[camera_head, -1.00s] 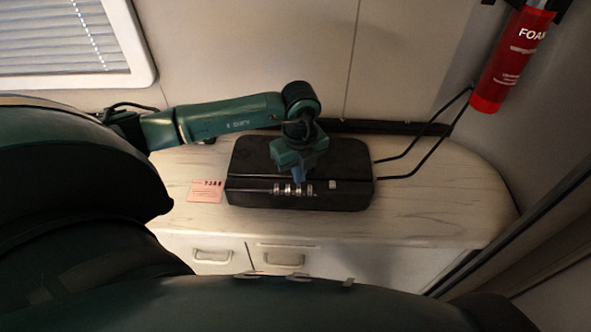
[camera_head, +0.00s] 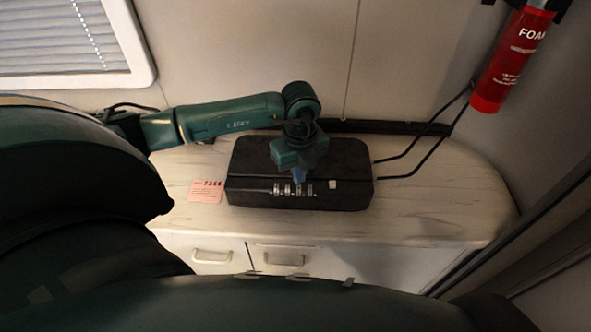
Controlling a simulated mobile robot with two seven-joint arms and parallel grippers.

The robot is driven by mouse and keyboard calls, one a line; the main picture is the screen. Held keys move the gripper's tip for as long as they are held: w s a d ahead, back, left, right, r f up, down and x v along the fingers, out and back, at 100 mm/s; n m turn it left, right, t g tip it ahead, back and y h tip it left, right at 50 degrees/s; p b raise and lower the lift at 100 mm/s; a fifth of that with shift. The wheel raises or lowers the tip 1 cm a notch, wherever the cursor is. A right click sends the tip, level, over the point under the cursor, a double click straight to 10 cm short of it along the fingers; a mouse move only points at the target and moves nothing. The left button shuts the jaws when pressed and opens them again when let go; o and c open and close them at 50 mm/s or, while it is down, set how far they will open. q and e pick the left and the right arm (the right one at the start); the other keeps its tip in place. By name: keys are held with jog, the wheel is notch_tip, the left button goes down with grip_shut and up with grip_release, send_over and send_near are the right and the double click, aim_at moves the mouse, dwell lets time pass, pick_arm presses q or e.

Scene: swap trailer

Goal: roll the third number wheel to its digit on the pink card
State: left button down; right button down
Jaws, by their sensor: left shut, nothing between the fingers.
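A black case (camera_head: 347,158) lies on the counter, with a row of several silver number wheels (camera_head: 291,189) on its front side. The digits on the wheels are too small to read. My left gripper (camera_head: 299,179) is shut and points down at the wheels, with its tip at or just above the middle of the row. I cannot tell whether it touches a wheel, and it hides part of the case top behind it. The pink card (camera_head: 205,191) lies flat on the counter left of the case; its printed digits are too blurred to read surely. My right gripper does not show.
Two black cables or rods (camera_head: 425,155) run from beside the case to the wall. A red extinguisher (camera_head: 505,70) hangs at the upper right. Drawers with handles (camera_head: 284,259) sit below the counter's front edge.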

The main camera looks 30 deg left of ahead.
pick_arm(q)
jog(key=shift+f+b, duration=0.55)
jog(key=shift+f, duration=0.25)
jog(key=shift+s+d+p, duration=0.3)
jog(key=shift+s+d, duration=0.1)
jog(key=shift+s, duration=0.25)
dwell(0.7)
jog(key=shift+r, duration=0.15)
jog(key=shift+r+p, duration=0.35)
jog(key=shift+p, duration=0.05)
dwell(0.5)
jog(key=shift+w+a+b, duration=0.3)
jog(key=shift+w+a, duration=0.1)
jog(key=shift+w, duration=0.25)
jog(key=shift+f+b, duration=0.4)
jog(key=shift+f, duration=0.15)
